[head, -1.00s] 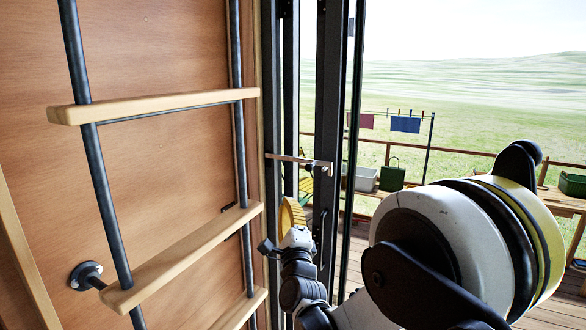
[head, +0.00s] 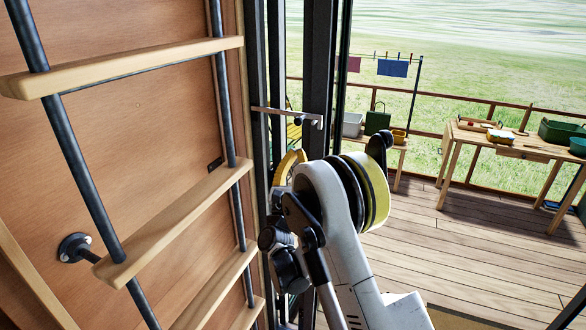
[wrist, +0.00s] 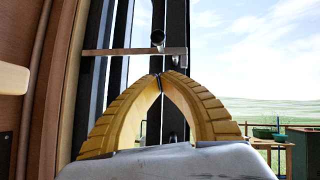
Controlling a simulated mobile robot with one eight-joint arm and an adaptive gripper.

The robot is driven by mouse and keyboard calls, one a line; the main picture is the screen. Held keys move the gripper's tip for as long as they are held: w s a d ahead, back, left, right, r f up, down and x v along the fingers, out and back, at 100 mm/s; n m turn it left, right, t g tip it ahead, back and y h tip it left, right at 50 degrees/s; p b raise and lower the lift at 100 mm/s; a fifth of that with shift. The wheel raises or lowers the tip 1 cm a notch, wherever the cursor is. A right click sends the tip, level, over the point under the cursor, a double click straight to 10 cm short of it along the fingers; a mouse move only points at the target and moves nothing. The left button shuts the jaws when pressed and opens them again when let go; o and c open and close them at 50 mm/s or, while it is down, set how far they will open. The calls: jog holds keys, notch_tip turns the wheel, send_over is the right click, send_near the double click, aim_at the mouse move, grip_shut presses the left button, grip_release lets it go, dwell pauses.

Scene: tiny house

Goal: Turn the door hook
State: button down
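In the wrist view the hook (wrist: 120,52) crosses above the fingertips. My gripper (head: 296,153) has yellow ribbed fingers and is partly hidden behind my arm, just below the hook. In the wrist view my gripper (wrist: 158,77) has its fingertips together with nothing between them, pointing up below the hook's right part. Contact with the hook is not visible.
A wooden-runged ladder (head: 130,66) with dark pipes stands against the wall at left, close to my gripper. Beyond the glass is a deck (head: 450,245) with a table (head: 495,135), boxes and a railing. The deck's middle is clear.

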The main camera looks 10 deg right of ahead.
jog(key=r, duration=0.1)
jog(key=w+r, duration=0.1)
jog(key=r, duration=0.1)
jog(key=w+r, duration=0.1)
jog(key=r, duration=0.1)
jog(key=shift+w+d, duration=0.25)
jog(key=shift+r, duration=0.1)
jog(key=shift+s+d+r+n+t+y+p, duration=0.1)
jog(key=shift+r+n+t+y+p, duration=0.25)
jog(key=shift+r+n+y, duration=0.3)
